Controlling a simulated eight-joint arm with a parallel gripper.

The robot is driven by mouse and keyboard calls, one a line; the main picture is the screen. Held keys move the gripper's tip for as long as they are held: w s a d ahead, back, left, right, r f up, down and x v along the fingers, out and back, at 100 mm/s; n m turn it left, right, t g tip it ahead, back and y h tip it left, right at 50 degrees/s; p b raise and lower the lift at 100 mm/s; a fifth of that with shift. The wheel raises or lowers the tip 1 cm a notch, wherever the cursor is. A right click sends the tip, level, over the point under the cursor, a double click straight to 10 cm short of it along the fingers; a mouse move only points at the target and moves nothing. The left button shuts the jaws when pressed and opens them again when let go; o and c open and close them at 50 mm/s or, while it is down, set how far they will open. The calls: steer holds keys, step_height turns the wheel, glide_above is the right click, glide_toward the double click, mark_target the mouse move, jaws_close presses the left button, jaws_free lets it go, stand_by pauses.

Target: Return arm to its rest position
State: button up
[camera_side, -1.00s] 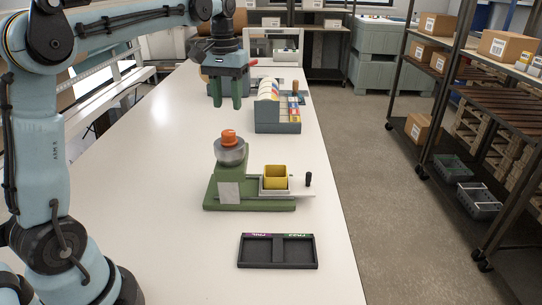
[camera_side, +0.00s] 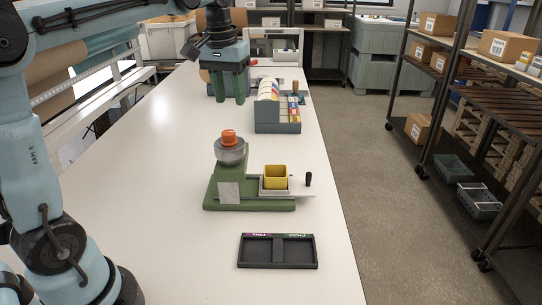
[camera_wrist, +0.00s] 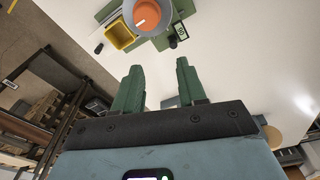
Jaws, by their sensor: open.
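My gripper (camera_side: 230,87) hangs above the far part of the white table (camera_side: 140,185), its two green fingers pointing down, apart, with nothing between them. In the wrist view my gripper (camera_wrist: 160,85) also shows both fingers spread and empty. The green device (camera_side: 228,190) with an orange-topped round hopper (camera_side: 230,146) stands well nearer the side camera, clear of my gripper. A yellow cup (camera_side: 275,175) sits on its tray at the right. In the wrist view the orange top (camera_wrist: 153,17) and yellow cup (camera_wrist: 120,36) are at the upper edge.
A black two-part tray (camera_side: 277,251) lies near the table's front right. A grey rack with coloured rolls (camera_side: 277,115) stands right of my gripper, close to it. Shelves with boxes (camera_side: 505,45) stand across the aisle. The table's left part is clear.

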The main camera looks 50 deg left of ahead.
steer(key=s+d+f+m+t, duration=0.5)
steer(key=s+d+f+t, duration=0.1)
steer(key=s+d+f, duration=0.4)
steer(key=shift+s+d+f, duration=0.35)
steer(key=shift+s+f, duration=0.1)
steer(key=shift+f, duration=0.25)
steer(key=shift+c, duration=0.5)
